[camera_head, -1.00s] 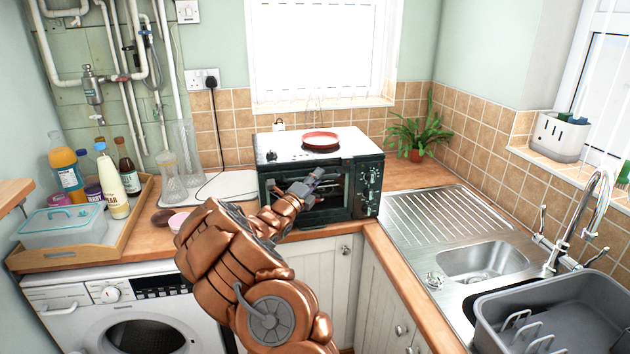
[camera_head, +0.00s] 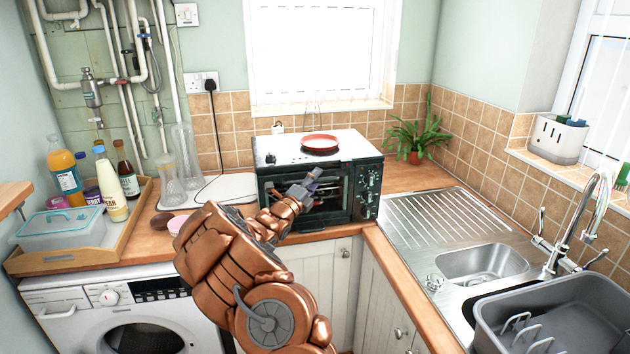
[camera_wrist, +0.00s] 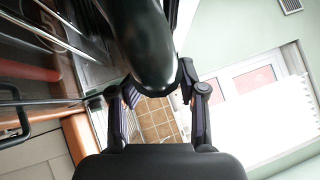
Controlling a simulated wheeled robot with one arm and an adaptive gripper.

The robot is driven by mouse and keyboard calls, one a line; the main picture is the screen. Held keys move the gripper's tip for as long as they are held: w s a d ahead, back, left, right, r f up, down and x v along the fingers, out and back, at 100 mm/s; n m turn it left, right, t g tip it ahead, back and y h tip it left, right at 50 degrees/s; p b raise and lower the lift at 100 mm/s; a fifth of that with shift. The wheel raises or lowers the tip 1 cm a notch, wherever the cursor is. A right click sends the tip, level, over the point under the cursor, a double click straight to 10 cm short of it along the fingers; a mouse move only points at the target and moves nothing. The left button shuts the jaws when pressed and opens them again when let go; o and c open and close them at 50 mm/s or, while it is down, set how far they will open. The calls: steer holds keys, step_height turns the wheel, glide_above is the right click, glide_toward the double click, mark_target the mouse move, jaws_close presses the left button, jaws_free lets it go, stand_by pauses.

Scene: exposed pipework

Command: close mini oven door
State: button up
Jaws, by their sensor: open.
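The black mini oven (camera_head: 366,186) stands on the counter, with a pale top and control knobs at the right of its front. My gripper (camera_head: 314,173) is in front of the oven's glass front and hides part of it. The oven door's angle cannot be told. In the wrist view, the two fingers of my gripper (camera_wrist: 158,92) are apart. A dark rounded shape (camera_wrist: 145,45) lies at the fingertips; I cannot tell what part it is or whether they touch it. Rack-like bars (camera_wrist: 45,38) show at the left there.
A red plate (camera_head: 320,143) sits on the oven. A plant (camera_head: 414,140) stands to its right and a white board (camera_head: 238,188) to its left. A wooden tray (camera_head: 122,238) with bottles is farther left. The steel sink (camera_head: 480,265) and grey dish rack (camera_head: 560,310) are right.

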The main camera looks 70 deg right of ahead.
steer(key=v, duration=1.2)
stand_by(0.7)
